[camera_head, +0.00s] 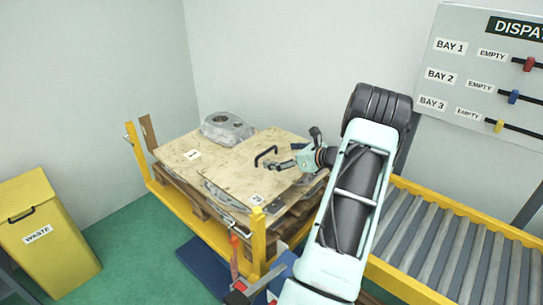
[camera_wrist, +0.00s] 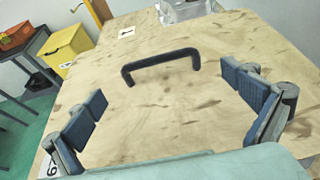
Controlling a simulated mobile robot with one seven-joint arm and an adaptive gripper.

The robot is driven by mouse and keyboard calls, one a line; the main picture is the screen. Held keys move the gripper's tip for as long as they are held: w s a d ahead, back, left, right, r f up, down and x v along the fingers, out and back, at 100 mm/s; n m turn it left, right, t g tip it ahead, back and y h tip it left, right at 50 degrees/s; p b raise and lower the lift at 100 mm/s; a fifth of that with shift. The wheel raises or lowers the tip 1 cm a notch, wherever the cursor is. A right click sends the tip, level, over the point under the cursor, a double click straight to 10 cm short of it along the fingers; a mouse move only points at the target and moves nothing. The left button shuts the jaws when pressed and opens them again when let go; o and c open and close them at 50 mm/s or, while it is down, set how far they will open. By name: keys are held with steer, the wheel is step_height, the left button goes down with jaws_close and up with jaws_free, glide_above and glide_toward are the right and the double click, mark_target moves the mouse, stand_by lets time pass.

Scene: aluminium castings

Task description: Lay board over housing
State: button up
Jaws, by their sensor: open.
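A plywood board (camera_head: 235,175) with a black handle (camera_head: 266,153) lies on top of the stack on the pallet. Its handle also shows in the wrist view (camera_wrist: 160,64), with the board (camera_wrist: 170,115) filling most of that view. A grey aluminium housing (camera_head: 227,127) sits uncovered at the back of the stack; part of it shows in the wrist view (camera_wrist: 185,9). Other metal castings (camera_head: 228,199) show under the board's front edge. My gripper (camera_head: 298,149) is open and empty, above the board at its right side. Its fingers are apart from the handle, which lies ahead of them.
A yellow-posted pallet frame (camera_head: 258,242) surrounds the stack. A yellow waste bin (camera_head: 50,235) stands at left. A roller conveyor (camera_head: 455,255) runs at right, below a dispatch panel (camera_head: 480,75) on the wall. Green floor (camera_head: 130,265) is clear between bin and pallet.

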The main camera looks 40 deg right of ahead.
mark_target(294, 174)
steer(key=v, duration=0.7)
steer(key=shift+a, duration=0.1)
